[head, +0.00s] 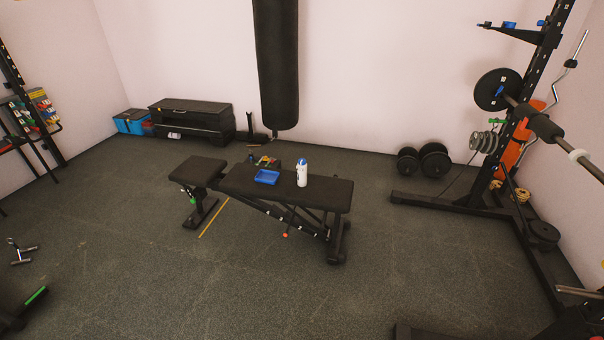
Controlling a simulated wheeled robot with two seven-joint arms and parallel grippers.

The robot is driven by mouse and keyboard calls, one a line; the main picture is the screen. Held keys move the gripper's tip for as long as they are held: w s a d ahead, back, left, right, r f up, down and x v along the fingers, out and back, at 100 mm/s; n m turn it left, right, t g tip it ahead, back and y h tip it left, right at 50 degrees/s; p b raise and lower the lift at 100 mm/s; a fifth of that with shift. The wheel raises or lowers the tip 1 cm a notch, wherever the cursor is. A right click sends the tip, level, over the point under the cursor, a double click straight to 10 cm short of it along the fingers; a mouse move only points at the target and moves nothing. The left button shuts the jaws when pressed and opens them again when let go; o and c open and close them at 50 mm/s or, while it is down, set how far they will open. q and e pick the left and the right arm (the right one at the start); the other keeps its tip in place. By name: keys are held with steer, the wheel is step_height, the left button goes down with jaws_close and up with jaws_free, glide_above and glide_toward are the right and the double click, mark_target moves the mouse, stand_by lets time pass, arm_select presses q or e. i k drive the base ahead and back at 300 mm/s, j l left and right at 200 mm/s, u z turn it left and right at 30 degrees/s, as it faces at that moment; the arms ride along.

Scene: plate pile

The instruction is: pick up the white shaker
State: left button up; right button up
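The white shaker (302,176) with a blue lid stands upright on the black padded weight bench (335,192) in the middle of the head view. It is on the long pad, to the right of a small blue tray (266,177), with a gap between them. Nothing covers the shaker. Neither of my grippers shows in the head view.
A black punching bag (277,65) hangs behind the bench. A rack (520,130) with a barbell stands at right, with weight plates (435,160) near the wall. A black box (192,118) stands at back left. The floor before the bench is mostly clear.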

mark_target(302, 170)
steer(key=i+j+z, duration=0.1)
steer(key=i, duration=0.4)
steer(key=i+j+z, duration=0.1)
steer(key=i+j, duration=0.2)
steer(key=i, duration=0.25)
steer(key=i+j+z, duration=0.1)
steer(key=i+j, duration=0.15)
steer(key=i, duration=0.25)
steer(key=i+j+z, duration=0.1)
steer(key=i+j, duration=0.2)
steer(key=i, duration=0.15)
steer(key=i+j+z, duration=0.1)
steer(key=i+j, duration=0.2)
steer(key=i, duration=0.2)
